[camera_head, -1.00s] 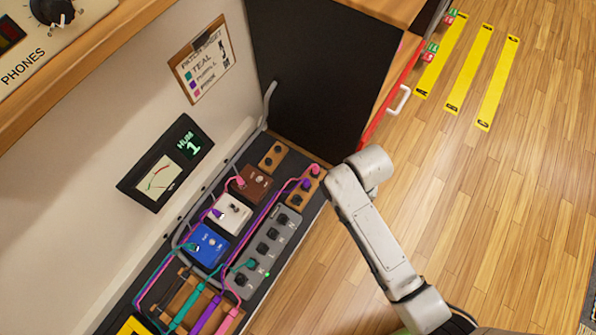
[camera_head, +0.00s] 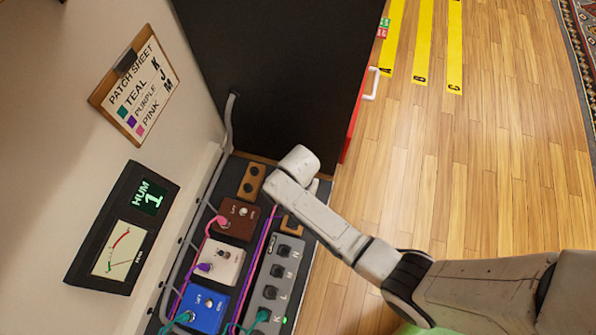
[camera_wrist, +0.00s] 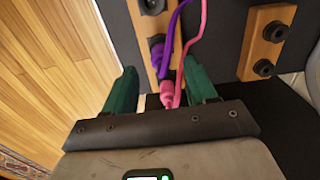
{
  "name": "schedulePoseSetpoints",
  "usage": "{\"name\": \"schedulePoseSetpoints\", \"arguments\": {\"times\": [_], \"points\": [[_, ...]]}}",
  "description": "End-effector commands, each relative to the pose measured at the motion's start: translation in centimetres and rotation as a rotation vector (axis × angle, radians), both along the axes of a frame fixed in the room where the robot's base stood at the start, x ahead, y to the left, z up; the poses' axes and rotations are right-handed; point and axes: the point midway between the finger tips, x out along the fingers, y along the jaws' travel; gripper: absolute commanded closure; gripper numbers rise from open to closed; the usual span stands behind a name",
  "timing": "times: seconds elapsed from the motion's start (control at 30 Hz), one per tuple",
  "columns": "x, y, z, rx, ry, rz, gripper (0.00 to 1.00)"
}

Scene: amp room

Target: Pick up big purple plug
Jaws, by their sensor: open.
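In the wrist view, a purple plug (camera_wrist: 158,50) on a purple cable sits in a socket of a wooden strip. A pink plug (camera_wrist: 168,92) sits just nearer on the same strip. My gripper (camera_wrist: 161,75) is open, with its teal fingers either side of the strip. The pink plug lies between the fingers; the purple plug is just beyond the tips. Contact cannot be told. In the head view my arm hides the gripper and both plugs. Another purple plug (camera_head: 204,267) shows at the white pedal (camera_head: 218,264); I cannot tell which plug is bigger.
Brown (camera_head: 238,217) and blue (camera_head: 202,309) pedals and a grey switch box (camera_head: 273,283) crowd the board. A second wooden socket strip (camera_wrist: 268,40) is near the gripper. A black cabinet (camera_head: 275,75) stands behind. Wooden floor (camera_head: 480,180) is open at right.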

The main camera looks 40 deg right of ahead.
Motion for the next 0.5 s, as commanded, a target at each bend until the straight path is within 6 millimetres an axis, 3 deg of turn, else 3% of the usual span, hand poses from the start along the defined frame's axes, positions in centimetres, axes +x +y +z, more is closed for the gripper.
{"name": "schedulePoseSetpoints", "arguments": {"times": [0.17, 0.5], "points": [[0.0, 0.0, -1.1, -0.001, 0.001, 0.001, 0.44], [0.2, 0.0, -5.2, -0.001, 0.001, 0.001, 0.44]]}}
